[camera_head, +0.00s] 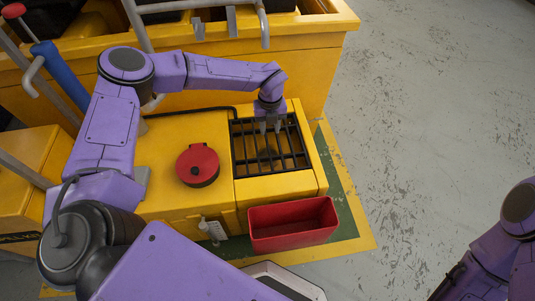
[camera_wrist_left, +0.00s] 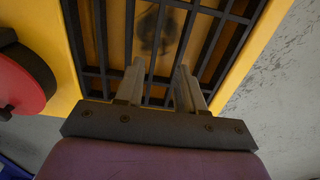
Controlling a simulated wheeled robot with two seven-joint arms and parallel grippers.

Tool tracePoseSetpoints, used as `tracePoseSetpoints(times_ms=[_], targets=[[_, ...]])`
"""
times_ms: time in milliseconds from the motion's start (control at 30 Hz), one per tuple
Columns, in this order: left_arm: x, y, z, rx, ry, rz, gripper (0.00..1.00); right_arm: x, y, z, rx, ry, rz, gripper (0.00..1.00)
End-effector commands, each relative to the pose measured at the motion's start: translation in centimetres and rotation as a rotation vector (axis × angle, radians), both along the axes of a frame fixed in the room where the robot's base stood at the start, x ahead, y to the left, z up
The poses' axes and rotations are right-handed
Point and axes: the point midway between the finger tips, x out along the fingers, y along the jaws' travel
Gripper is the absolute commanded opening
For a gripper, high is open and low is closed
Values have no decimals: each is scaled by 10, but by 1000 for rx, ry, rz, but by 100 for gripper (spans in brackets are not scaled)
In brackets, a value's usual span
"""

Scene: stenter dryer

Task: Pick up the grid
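The grid (camera_head: 284,157) is a black barred rack set over an opening in the top of the yellow machine. My left gripper (camera_head: 270,126) points down at the grid's far part in the head view. In the left wrist view, the grid (camera_wrist_left: 210,48) fills the upper middle, and the two fingers of my left gripper (camera_wrist_left: 160,80) stand apart over its bars. I cannot tell whether the fingertips touch the bars or whether a bar lies between them. My right gripper is not clearly visible; only part of my right arm shows at the lower right of the head view.
A red round lid (camera_head: 198,165) sits on the yellow machine top (camera_head: 160,190), left of the grid. A red open bin (camera_head: 293,223) is at the machine's front. A yellow machine body with pipes (camera_head: 300,65) stands behind. Grey floor (camera_head: 430,110) lies clear to the right.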

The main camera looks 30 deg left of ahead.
Motion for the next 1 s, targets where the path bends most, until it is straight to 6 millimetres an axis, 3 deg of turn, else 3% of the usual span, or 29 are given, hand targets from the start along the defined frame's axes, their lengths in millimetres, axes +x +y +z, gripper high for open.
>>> tracePoseSetpoints(times_ms=[267,467,700,800,833,1000], targets=[[-1,3,-32,-6,2,10,38,0,0,-9,0,0,0,43],[-4,7,-69,-5,4,8,38,0,0,-21,0,0,0,43],[-4,7,-71,-5,0,6,38,0,0,-20,0,0,0,43],[-4,7,-71,-4,1,5,6,0,0,-20,0,0,0,43],[-4,7,-71,-4,1,5,0,0,0,-20,0,0,0,43],[-3,7,-71,-4,-1,5,0,0,0,-20,0,0,0,43]])
